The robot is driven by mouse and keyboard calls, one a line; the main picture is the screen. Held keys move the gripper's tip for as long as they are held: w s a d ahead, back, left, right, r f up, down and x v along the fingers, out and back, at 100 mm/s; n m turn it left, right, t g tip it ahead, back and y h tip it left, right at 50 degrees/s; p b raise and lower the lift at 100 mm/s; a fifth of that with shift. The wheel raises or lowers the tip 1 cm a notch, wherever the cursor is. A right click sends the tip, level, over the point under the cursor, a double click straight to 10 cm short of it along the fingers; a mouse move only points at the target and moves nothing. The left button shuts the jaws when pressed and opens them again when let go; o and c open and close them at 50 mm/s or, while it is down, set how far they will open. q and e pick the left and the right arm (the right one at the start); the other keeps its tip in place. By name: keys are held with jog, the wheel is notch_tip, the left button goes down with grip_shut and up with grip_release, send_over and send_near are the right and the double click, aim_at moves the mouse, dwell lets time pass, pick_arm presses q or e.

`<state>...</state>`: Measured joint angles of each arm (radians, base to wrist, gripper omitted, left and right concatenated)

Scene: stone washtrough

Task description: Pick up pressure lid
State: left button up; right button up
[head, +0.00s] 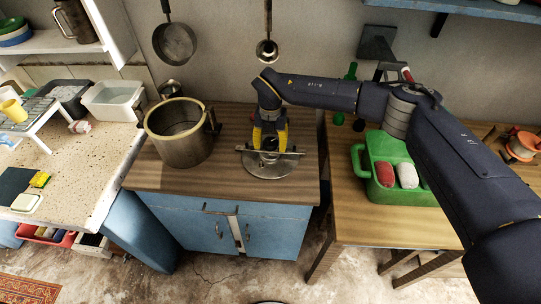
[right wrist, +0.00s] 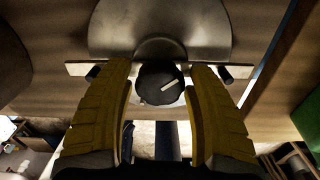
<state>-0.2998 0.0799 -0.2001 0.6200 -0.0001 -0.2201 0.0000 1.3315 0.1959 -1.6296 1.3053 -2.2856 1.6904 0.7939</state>
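The pressure lid (head: 266,171) is a round grey metal disc lying flat on the wooden top of the blue cabinet. It has a crossbar and, in the right wrist view, a black knob (right wrist: 160,83) at the middle of the lid (right wrist: 160,35). My right gripper (head: 270,143) has yellow fingers and points down over the lid. In the right wrist view its fingers (right wrist: 159,80) stand apart, one on each side of the knob, with narrow gaps visible. My left gripper is not in view.
A large metal pot (head: 181,148) stands open left of the lid. A pan (head: 174,44) and a ladle (head: 267,50) hang on the wall behind. A green caddy (head: 372,185) stands on the wooden table to the right. The cabinet top in front of the pot is clear.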

grip_shut()
jog(key=shift+r, duration=0.2)
